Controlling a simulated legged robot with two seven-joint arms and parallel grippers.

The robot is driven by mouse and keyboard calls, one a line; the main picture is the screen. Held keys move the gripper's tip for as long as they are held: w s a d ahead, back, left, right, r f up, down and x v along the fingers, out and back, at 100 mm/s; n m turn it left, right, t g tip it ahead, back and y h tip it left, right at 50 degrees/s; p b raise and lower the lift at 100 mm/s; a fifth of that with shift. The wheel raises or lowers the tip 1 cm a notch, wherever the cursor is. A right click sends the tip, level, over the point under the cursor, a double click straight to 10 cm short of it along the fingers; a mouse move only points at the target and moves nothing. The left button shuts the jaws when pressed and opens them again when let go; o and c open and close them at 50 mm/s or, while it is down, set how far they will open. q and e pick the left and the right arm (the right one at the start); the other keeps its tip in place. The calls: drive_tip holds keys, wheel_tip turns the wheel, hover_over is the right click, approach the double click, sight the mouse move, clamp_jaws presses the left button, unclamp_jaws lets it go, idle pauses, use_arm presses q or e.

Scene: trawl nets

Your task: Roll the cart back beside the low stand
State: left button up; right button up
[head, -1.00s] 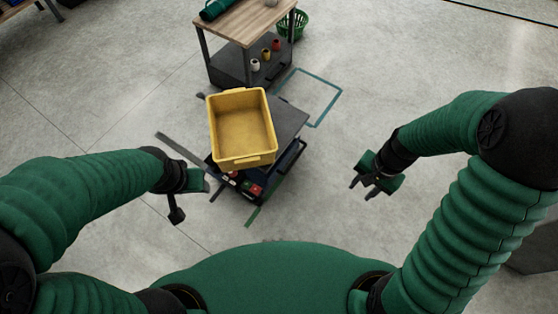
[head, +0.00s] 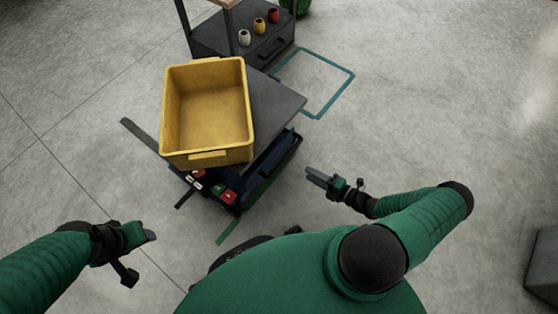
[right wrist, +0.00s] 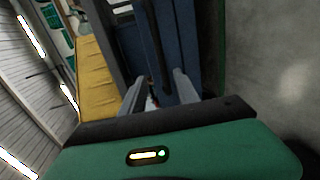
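A dark flat-topped cart (head: 275,108) stands in the middle of the head view, with a yellow bin (head: 207,110) on its top. Small red, white and green items (head: 208,185) show at its near lower edge. Behind it is a unit with a wooden top and dark lower body (head: 205,40), which may be the low stand; its top is mostly cut off. My right gripper (head: 318,177) is right of the cart, apart from it. In the right wrist view its fingers (right wrist: 157,85) are apart, facing blue and dark panels. My left gripper (head: 148,236) is left of the cart; its finger gap is unclear.
A teal taped outline (head: 335,97) lies on the floor right of the wooden-topped unit, empty. A green tape strip (head: 230,230) shows by the cart's near side. Several small cups (head: 258,25) sit on the unit. Bare floor lies left and right. A grey block (head: 543,265) is at lower right.

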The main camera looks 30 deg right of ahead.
drive_tip(key=b+x, duration=0.2)
drive_tip(key=x, duration=0.4)
drive_tip(key=b+x, duration=0.3)
drive_tip(key=x, duration=0.4)
drive_tip(key=shift+w+f, duration=0.1)
drive_tip(key=shift+f, duration=0.15)
drive_tip(key=shift+w+a, duration=0.2)
drive_tip(key=shift+w, duration=0.1)
clamp_jaws()
drive_tip(key=shift+s+f, duration=0.1)
drive_tip(key=shift+s, duration=0.05)
